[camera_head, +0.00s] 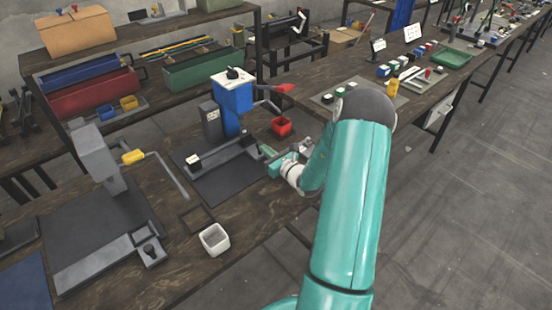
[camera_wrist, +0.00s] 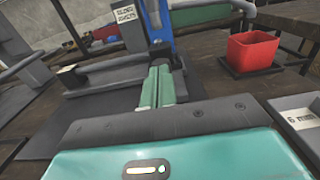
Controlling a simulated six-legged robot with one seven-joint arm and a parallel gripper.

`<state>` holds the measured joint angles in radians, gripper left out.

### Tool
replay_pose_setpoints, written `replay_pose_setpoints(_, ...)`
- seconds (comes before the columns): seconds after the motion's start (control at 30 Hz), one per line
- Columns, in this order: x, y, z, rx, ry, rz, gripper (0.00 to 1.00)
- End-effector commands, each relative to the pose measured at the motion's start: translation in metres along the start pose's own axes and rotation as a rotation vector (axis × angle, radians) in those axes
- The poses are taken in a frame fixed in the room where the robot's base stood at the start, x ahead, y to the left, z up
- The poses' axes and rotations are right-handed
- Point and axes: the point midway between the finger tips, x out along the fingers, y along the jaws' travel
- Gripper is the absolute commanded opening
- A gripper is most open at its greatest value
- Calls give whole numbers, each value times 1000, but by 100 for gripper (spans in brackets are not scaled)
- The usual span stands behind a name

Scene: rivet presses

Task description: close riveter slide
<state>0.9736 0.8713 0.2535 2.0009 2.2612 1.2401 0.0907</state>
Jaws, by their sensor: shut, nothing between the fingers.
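The riveter (camera_head: 232,100) is a blue press with a black top knob and a red-ended lever, standing on a dark base plate in the head view. Its dark grey slide (camera_head: 222,152) lies low in front of the blue body; its rail also shows in the wrist view (camera_wrist: 100,72). My gripper (camera_head: 268,151) is at the slide's right end. In the wrist view my green fingers (camera_wrist: 158,86) are together with nothing between them, pointing at the slide area. I cannot tell whether they touch it. The slide's near end is partly hidden by my gripper.
A red bin (camera_head: 281,126) stands right of the riveter and close by in the wrist view (camera_wrist: 251,51). A grey press (camera_head: 98,158) with a yellow-handled lever stands at left. A white bin (camera_head: 214,238) sits near the bench's front edge. A labelled grey box (camera_wrist: 298,120) is close at right.

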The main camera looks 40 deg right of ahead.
Motion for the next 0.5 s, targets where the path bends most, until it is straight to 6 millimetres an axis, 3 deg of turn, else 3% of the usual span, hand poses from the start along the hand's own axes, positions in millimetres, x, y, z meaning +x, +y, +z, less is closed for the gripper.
replay_pose_setpoints(0.2,19,0,0,1,1,-1,0)
replay_pose_setpoints(0.5,25,0,2,-1,-3,-1,0)
